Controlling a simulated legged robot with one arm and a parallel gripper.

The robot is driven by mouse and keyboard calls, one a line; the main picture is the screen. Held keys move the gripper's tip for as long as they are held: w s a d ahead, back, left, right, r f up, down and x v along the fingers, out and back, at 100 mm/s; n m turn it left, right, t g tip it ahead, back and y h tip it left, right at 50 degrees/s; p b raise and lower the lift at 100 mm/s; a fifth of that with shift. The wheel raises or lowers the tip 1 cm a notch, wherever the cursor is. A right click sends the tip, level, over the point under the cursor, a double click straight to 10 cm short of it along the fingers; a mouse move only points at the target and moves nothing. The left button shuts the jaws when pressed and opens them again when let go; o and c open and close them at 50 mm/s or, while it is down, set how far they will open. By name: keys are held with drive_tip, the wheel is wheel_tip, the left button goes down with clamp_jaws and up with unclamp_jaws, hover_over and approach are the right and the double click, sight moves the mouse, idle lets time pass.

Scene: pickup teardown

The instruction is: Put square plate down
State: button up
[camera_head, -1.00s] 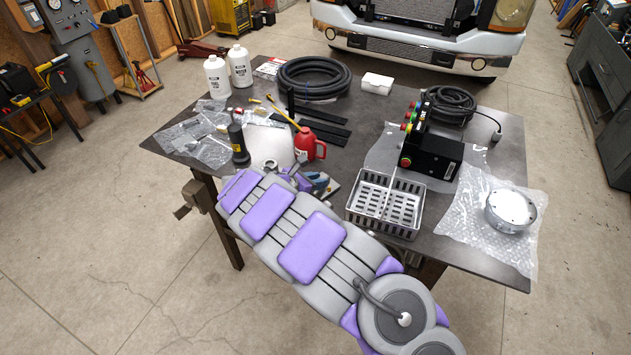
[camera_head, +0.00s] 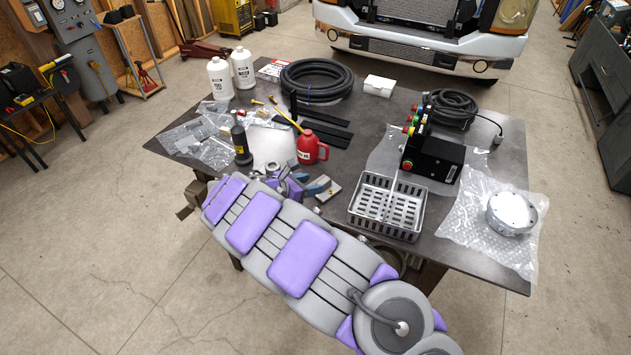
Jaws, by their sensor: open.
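A small, light metal square plate (camera_head: 330,193) lies at the table's near edge, right of my gripper. A blue part (camera_head: 317,185) sits against its left side; I cannot tell whether they are joined. My gripper (camera_head: 288,181) is at the end of my grey and purple arm, by the near edge of the table. It is open and appears apart from the plate, with a small gap between them. My arm hides part of the gripper and the table edge, so the fingertips are hard to make out.
On the dark table (camera_head: 440,250) a metal basket (camera_head: 388,205) stands right of the plate. A red can (camera_head: 310,148), a dark bottle (camera_head: 241,145) and a white sheet (camera_head: 272,145) lie behind my gripper. A black control box (camera_head: 432,158) and a round metal part (camera_head: 511,212) are farther right.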

drive_tip(key=p+v, duration=0.1)
drive_tip(key=v, duration=0.7)
drive_tip(key=s+d+r+m+g+h, duration=0.15)
drive_tip(key=d+r+m, duration=0.25)
drive_tip(key=d, duration=0.4)
drive_tip(key=s+d+r+m+g, duration=0.2)
drive_tip(key=d+r+m, duration=0.15)
drive_tip(key=d, duration=0.35)
drive_tip(key=s+d+r+m+g, duration=0.2)
drive_tip(key=d+r+m, duration=0.2)
drive_tip(key=d, duration=0.4)
drive_tip(key=s+d+r+m+g+y, duration=0.35)
drive_tip(key=s+d+m, duration=0.45)
drive_tip(key=s, duration=0.4)
drive_tip(key=s+a+m+g+y, duration=0.1)
drive_tip(key=s+m+y, duration=0.2)
drive_tip(key=s, duration=0.8)
drive_tip(key=s+a+f+m+y, duration=0.1)
drive_tip(key=s+m, duration=0.4)
drive_tip(key=s, duration=0.7)
drive_tip(key=shift+a+f+g+y, duration=0.35)
drive_tip(key=shift+a+y, duration=0.45)
drive_tip(key=shift+y, duration=0.4)
